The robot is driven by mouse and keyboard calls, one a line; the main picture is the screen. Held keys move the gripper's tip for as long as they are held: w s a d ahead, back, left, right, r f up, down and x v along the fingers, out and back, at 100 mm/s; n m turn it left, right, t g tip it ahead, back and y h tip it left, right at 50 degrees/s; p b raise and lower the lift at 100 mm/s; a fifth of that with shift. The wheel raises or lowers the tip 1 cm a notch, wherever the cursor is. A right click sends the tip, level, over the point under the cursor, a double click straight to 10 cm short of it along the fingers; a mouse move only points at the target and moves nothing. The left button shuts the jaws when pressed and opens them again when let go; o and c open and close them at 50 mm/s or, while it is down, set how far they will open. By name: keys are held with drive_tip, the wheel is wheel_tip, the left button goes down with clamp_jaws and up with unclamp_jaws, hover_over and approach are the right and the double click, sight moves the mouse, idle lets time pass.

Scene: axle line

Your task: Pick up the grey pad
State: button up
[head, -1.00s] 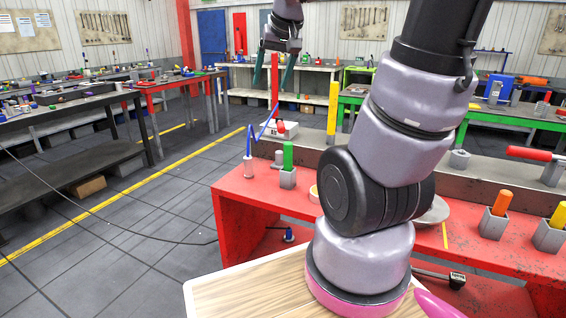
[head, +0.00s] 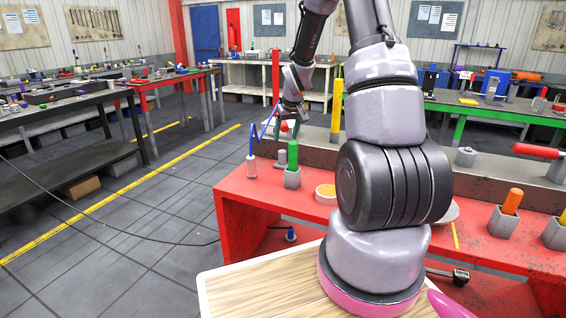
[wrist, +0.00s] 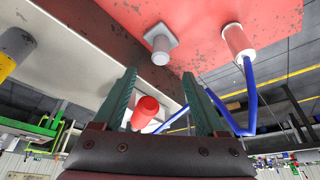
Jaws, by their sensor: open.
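A flat grey round piece (head: 451,212), which may be the grey pad, lies on the red table, mostly hidden behind my arm. I cannot tell for sure that it is the pad. My gripper (head: 289,130) is open and empty above the back left of the red table, well to the left of the round piece. The wrist view shows its two green fingers (wrist: 158,76) apart, with a red knob (wrist: 146,110) seen between them, not gripped. No grey pad can be made out for certain in the wrist view.
A green peg in a grey block (head: 292,176), a blue jointed rod on a pale base (head: 252,167) and a tan disc (head: 326,194) stand near the table's left end. A tall yellow post (head: 337,110) rises behind. An orange peg (head: 512,201) is at right.

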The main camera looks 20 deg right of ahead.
sight(282, 151)
drive_tip(key=x, duration=0.7)
drive_tip(key=shift+w+f, duration=0.3)
drive_tip(key=shift+c, duration=0.3)
clamp_jaws()
